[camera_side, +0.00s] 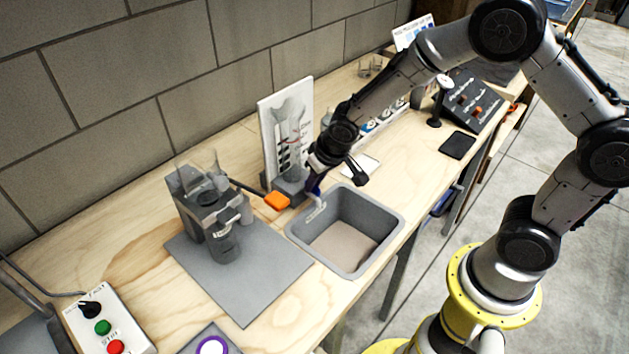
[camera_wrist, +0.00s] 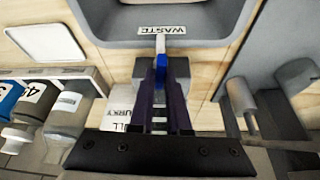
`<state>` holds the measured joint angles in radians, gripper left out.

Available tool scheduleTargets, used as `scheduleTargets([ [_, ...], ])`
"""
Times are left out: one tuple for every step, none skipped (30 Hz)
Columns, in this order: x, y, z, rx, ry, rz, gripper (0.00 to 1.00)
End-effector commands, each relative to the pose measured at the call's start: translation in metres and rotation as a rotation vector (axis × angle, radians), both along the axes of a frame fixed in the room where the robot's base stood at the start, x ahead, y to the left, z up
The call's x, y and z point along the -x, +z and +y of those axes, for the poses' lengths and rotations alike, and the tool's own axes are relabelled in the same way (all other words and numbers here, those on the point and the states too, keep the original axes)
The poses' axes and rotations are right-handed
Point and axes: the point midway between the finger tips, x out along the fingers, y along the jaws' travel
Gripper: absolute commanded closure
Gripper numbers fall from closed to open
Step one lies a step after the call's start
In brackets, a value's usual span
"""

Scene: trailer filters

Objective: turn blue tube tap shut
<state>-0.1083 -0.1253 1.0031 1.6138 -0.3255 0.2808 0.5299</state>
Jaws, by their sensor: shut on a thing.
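The blue tap (camera_wrist: 160,68) shows in the wrist view as a small blue piece with a pale spout beyond it, pointing at the bin labelled WASTE (camera_wrist: 232,25). My gripper (camera_wrist: 161,80) has its two dark fingers closed on the blue tap. In the side view my gripper (camera_side: 317,184) reaches down at the left back corner of the grey waste bin (camera_side: 394,220). Only a speck of blue shows there, and my fingers and wrist hide most of the tap. I cannot tell exactly how far the tap handle is turned.
An upright picture board (camera_side: 290,115) stands behind my gripper. A grey stand with clear vessels (camera_side: 212,205) is to the left, with an orange-ended handle (camera_side: 277,201) sticking out close to my gripper. Several labelled bottles (camera_wrist: 60,118) stand in a rack. The bench front-left holds a button box (camera_side: 108,325).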

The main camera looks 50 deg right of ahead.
Motion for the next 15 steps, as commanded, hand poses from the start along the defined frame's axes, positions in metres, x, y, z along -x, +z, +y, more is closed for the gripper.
scheduleTargets([
  [-0.0004, 0.0009, 0.0008, 0.001, -0.023, -0.002, 1.0],
  [-0.0004, 0.001, 0.0009, 0.001, -0.04, -0.001, 1.0],
  [-0.0002, 0.0008, 0.001, 0.001, -0.063, -0.002, 1.0],
  [-0.0004, 0.0009, 0.0012, 0.001, -0.081, -0.002, 1.0],
  [-0.0006, 0.0011, 0.0014, 0.002, -0.1, -0.002, 1.0],
  [-0.0006, 0.001, 0.0016, 0.001, -0.125, -0.002, 1.0],
  [-0.0004, 0.0007, 0.0017, 0.003, -0.146, -0.002, 1.0],
  [-0.0006, 0.0008, 0.0016, 0.002, -0.168, -0.002, 1.0],
  [-0.0009, 0.001, 0.0019, 0.002, -0.197, -0.002, 1.0],
  [-0.0007, 0.0008, 0.002, 0.003, -0.219, -0.002, 1.0],
  [-0.001, 0.0008, 0.0025, 0.002, -0.244, -0.002, 1.0],
  [-0.0009, 0.0008, 0.0025, 0.003, -0.277, -0.002, 1.0],
  [-0.0012, 0.001, 0.0028, 0.002, -0.305, -0.003, 1.0],
  [-0.0013, 0.0011, 0.0028, 0.002, -0.335, -0.002, 1.0],
  [-0.0013, 0.0008, 0.0032, 0.003, -0.372, -0.002, 1.0],
])
